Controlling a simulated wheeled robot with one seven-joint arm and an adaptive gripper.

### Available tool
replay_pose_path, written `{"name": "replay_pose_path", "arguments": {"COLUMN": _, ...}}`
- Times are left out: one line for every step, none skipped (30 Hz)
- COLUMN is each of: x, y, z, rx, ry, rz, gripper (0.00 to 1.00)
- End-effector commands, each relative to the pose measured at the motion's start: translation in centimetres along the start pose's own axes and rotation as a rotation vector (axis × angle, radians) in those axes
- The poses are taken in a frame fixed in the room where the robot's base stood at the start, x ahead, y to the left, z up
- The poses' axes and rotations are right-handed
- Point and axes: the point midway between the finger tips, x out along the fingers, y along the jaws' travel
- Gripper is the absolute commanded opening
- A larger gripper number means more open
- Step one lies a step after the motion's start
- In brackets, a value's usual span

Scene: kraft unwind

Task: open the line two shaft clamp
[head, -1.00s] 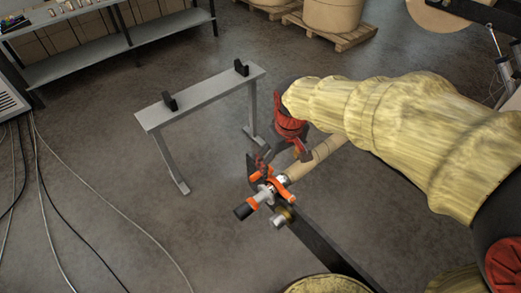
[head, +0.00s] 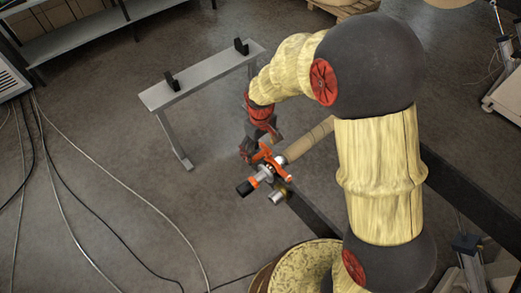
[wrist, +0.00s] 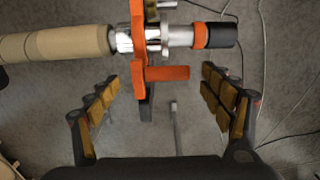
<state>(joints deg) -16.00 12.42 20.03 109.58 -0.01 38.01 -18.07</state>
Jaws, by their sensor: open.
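The line two shaft clamp (head: 264,160) is an orange bracket around a metal shaft. In the wrist view the clamp (wrist: 138,45) has an orange lever (wrist: 168,73) sticking out to the right. The shaft (wrist: 180,36) ends in an orange collar and black tip on the right, with a kraft core (wrist: 60,44) on the left. My gripper (wrist: 160,95) is open, its padded fingers on either side of the lever and apart from it. In the head view my gripper (head: 254,145) is beside the clamp and partly hidden by my arm.
A grey stand (head: 200,78) with two black rests stands behind the clamp. A shelf (head: 75,35) is at the back left. Cables (head: 110,190) run over the floor at left. A dark beam (head: 318,215) runs below the shaft.

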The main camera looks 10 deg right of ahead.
Motion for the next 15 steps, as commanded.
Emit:
{"name": "replay_pose_path", "arguments": {"x": 0.51, "y": 0.0, "z": 0.03, "rx": 0.0, "ry": -0.001, "rz": 0.0, "gripper": 0.8}}
{"name": "replay_pose_path", "arguments": {"x": 0.73, "y": 0.0, "z": 0.02, "rx": 0.0, "ry": -0.001, "rz": 0.0, "gripper": 0.8}}
{"name": "replay_pose_path", "arguments": {"x": 0.96, "y": 0.0, "z": 0.02, "rx": 0.0, "ry": 0.0, "rz": 0.0, "gripper": 0.8}}
{"name": "replay_pose_path", "arguments": {"x": 1.09, "y": 0.0, "z": 0.02, "rx": 0.0, "ry": 0.0, "rz": 0.0, "gripper": 0.8}}
{"name": "replay_pose_path", "arguments": {"x": 1.2, "y": 0.0, "z": 0.01, "rx": 0.0, "ry": 0.0, "rz": 0.0, "gripper": 0.8}}
{"name": "replay_pose_path", "arguments": {"x": 1.3, "y": 0.0, "z": 0.0, "rx": 0.0, "ry": 0.001, "rz": 0.0, "gripper": 0.8}}
{"name": "replay_pose_path", "arguments": {"x": 1.34, "y": 0.01, "z": 0.0, "rx": 0.0, "ry": 0.001, "rz": 0.0, "gripper": 0.8}}
{"name": "replay_pose_path", "arguments": {"x": 1.36, "y": 0.01, "z": -0.01, "rx": 0.0, "ry": 0.001, "rz": 0.0, "gripper": 0.8}}
{"name": "replay_pose_path", "arguments": {"x": 1.38, "y": 0.01, "z": -0.01, "rx": 0.0, "ry": 0.001, "rz": 0.0, "gripper": 0.8}}
{"name": "replay_pose_path", "arguments": {"x": 1.37, "y": 0.01, "z": -0.01, "rx": 0.0, "ry": 0.001, "rz": 0.0, "gripper": 0.8}}
{"name": "replay_pose_path", "arguments": {"x": 1.37, "y": 0.01, "z": -0.01, "rx": 0.0, "ry": 0.001, "rz": 0.0, "gripper": 0.8}}
{"name": "replay_pose_path", "arguments": {"x": 1.37, "y": 0.01, "z": 0.0, "rx": 0.0, "ry": 0.001, "rz": 0.0, "gripper": 0.8}}
{"name": "replay_pose_path", "arguments": {"x": 1.36, "y": 0.01, "z": 0.0, "rx": 0.0, "ry": 0.001, "rz": 0.0, "gripper": 0.8}}
{"name": "replay_pose_path", "arguments": {"x": 1.36, "y": 0.01, "z": 0.0, "rx": 0.0, "ry": 0.001, "rz": 0.0, "gripper": 0.79}}
{"name": "replay_pose_path", "arguments": {"x": 1.36, "y": 0.0, "z": 0.0, "rx": 0.0, "ry": 0.001, "rz": 0.0, "gripper": 0.77}}
